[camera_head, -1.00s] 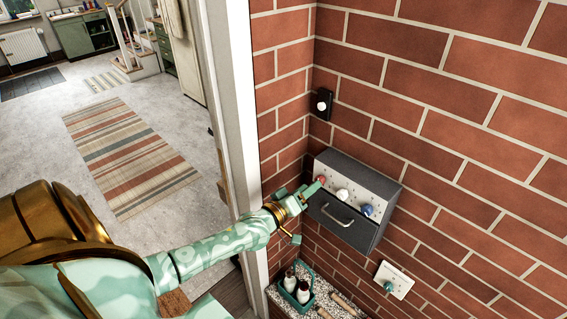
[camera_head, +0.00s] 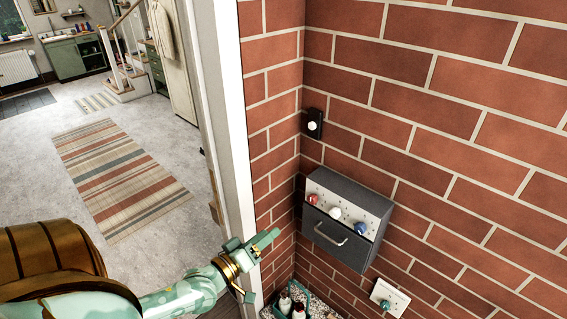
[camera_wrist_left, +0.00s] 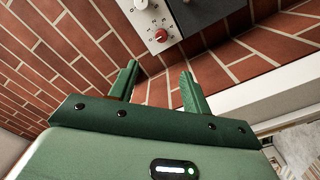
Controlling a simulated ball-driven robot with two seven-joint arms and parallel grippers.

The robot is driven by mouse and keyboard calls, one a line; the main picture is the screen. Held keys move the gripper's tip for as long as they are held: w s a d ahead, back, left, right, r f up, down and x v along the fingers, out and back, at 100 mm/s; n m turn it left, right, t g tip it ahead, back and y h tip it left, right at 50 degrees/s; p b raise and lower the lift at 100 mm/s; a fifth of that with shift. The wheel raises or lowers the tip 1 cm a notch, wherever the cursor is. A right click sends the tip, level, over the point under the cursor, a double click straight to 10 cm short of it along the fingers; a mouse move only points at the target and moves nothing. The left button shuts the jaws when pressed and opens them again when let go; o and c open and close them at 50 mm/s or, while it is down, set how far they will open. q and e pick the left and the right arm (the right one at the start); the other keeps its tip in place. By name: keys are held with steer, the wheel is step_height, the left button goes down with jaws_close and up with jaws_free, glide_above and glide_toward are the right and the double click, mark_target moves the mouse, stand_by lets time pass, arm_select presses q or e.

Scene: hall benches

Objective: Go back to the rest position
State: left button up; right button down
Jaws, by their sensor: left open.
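My left gripper (camera_head: 262,243) is open and empty in the head view, in front of the brick corner. It is to the left of a grey wall box (camera_head: 335,250) and apart from it. The box has a red knob (camera_head: 313,199), a white knob (camera_head: 335,212) and a blue knob (camera_head: 360,228) on its sloping top, and a handle on its front. In the left wrist view the two green fingers (camera_wrist_left: 160,85) stand apart with nothing between them, and the red knob (camera_wrist_left: 161,35) shows beyond them. My right gripper is not in view.
A black switch plate with a white knob (camera_head: 312,125) is on the wall above the box. A pale plate with a teal knob (camera_head: 386,304) is below right. A teal caddy with bottles (camera_head: 284,304) stands at the bottom. A white door frame (camera_head: 234,130) and open floor are left.

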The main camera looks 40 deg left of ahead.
arm_select(q)
steer(key=s+a+f+m+g+y+b, duration=0.1)
steer(key=s+f+m+g+b, duration=0.3)
steer(key=f, duration=0.7)
steer(key=s+a+f+m+g, duration=0.1)
steer(key=s+f+m+g, duration=0.15)
steer(key=s+f, duration=0.6)
steer(key=s+a+f+m+g+y+b, duration=0.1)
steer(key=s+f+m+g+b, duration=0.15)
steer(key=f, duration=1.15)
steer(key=s+d+f+m+g+b, duration=0.1)
steer(key=s+d+f+g+b, duration=0.15)
steer(key=s+f, duration=0.55)
steer(key=s+d+f+m+g+b, duration=0.1)
steer(key=s+d+f+g+b, duration=0.2)
steer(key=s+f, duration=0.5)
steer(key=s+d+f+g+b, duration=0.1)
steer(key=s+d+f+b, duration=0.1)
steer(key=d+f+b, duration=0.1)
steer(key=s+d+f+m+g+b, duration=0.1)
steer(key=s+d+f+b, duration=0.1)
steer(key=d+f, duration=0.2)
step_height(320, 180, down, 3)
steer(key=shift+s+d+r+g+b, duration=0.2)
steer(key=shift+s+g+b, duration=0.1)
steer(key=shift+g+b, duration=0.1)
